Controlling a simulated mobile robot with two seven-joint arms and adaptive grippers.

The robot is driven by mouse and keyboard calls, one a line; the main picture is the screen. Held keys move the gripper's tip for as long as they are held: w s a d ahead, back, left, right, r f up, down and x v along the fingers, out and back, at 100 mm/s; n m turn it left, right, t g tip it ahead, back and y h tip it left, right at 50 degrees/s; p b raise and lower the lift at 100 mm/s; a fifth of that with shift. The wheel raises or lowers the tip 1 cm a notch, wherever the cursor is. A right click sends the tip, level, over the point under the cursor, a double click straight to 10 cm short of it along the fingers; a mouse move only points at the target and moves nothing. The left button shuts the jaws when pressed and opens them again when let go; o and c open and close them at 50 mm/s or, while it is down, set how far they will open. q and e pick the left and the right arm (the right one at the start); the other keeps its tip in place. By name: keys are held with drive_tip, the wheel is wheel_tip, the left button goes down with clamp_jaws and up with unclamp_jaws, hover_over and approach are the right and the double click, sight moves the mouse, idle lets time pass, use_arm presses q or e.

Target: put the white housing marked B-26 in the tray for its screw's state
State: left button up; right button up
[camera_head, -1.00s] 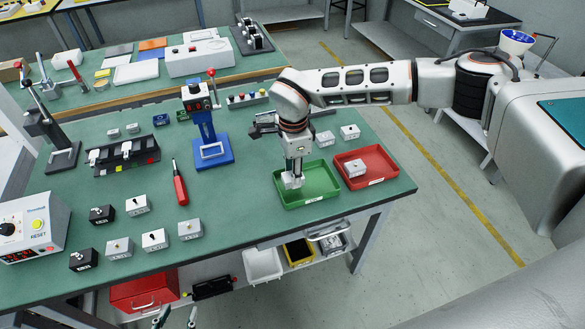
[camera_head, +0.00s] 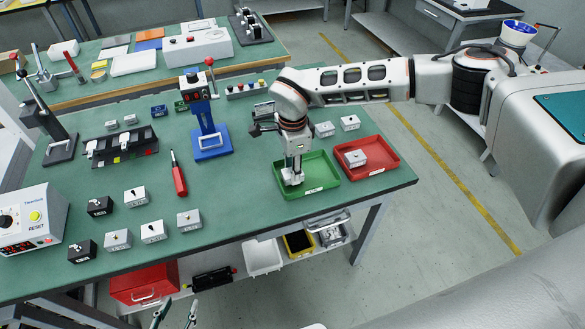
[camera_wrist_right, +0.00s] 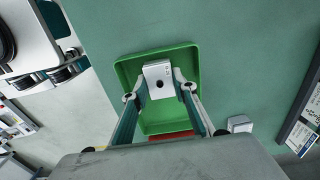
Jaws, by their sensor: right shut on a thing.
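My right gripper (camera_head: 292,178) is shut on a small white housing (camera_wrist_right: 157,75), low inside the green tray (camera_head: 325,185) toward its left side. In the right wrist view the housing sits between the fingertips (camera_wrist_right: 160,84), with a dark round spot on its face. I cannot read its mark or tell whether it touches the tray floor. The red tray (camera_head: 383,165) stands just right of the green one and holds one light housing (camera_head: 355,158). My left gripper (camera_head: 176,314) shows only as two separated fingertips at the bottom edge, open and empty.
Several white, grey and black housings stand at the table's front left, such as a white one (camera_head: 153,232) and a black one (camera_head: 82,251). A red-handled screwdriver (camera_head: 178,175) lies behind them. A blue stand (camera_head: 212,145) rises left of the trays. Two housings (camera_head: 324,129) (camera_head: 350,123) stand behind the trays.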

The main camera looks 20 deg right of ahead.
drive_tip(key=shift+f, duration=0.15)
drive_tip(key=o, duration=1.3)
drive_tip(key=shift+o, duration=0.2)
